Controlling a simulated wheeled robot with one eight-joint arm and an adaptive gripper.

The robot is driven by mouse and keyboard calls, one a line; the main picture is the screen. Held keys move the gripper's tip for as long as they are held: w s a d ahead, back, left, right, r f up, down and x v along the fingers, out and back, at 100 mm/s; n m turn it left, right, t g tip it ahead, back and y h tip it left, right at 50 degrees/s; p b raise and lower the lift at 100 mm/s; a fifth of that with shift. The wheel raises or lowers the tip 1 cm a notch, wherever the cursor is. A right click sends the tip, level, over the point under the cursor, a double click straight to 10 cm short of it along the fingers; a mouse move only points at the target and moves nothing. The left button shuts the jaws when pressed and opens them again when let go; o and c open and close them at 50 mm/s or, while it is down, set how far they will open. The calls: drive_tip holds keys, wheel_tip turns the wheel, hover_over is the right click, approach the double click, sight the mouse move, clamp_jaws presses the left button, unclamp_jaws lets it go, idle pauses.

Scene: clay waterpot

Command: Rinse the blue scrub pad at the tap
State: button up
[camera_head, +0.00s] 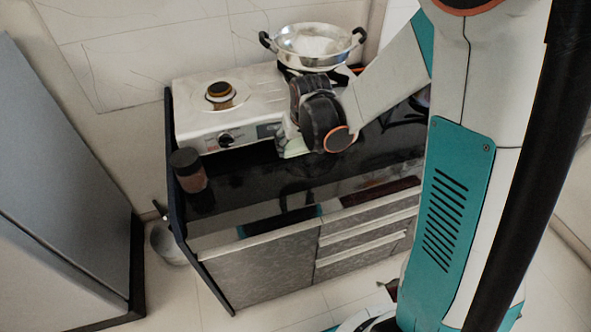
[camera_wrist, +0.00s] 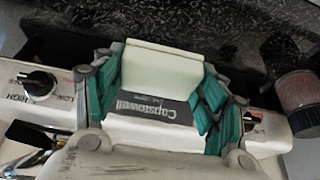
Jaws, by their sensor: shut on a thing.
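In the head view the held item (camera_head: 293,147) shows as a pale patch beside my dark wrist, in front of the stove and above the black counter. My wrist hides most of it there. I cannot make out a blue scrub pad or a tap in either view. A blue-teal strip (camera_head: 268,222) shows along the counter's front edge; I cannot tell whether it is a thing or a reflection.
A white stove (camera_head: 190,127) with knobs stands at the back of the black counter (camera_head: 245,190). A metal wok (camera_head: 313,43) sits on its right side. A brown jar with a dark lid (camera_head: 188,170) stands at the counter's left end. A grey cabinet (camera_head: 60,170) is further left.

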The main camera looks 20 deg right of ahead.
sight(294, 169)
wheel_tip(294, 169, down, 9)
drive_tip(key=b, duration=0.3)
drive_tip(key=shift+f, duration=0.1)
drive_tip(key=shift+f, duration=0.15)
drive_tip(key=o, duration=1.1)
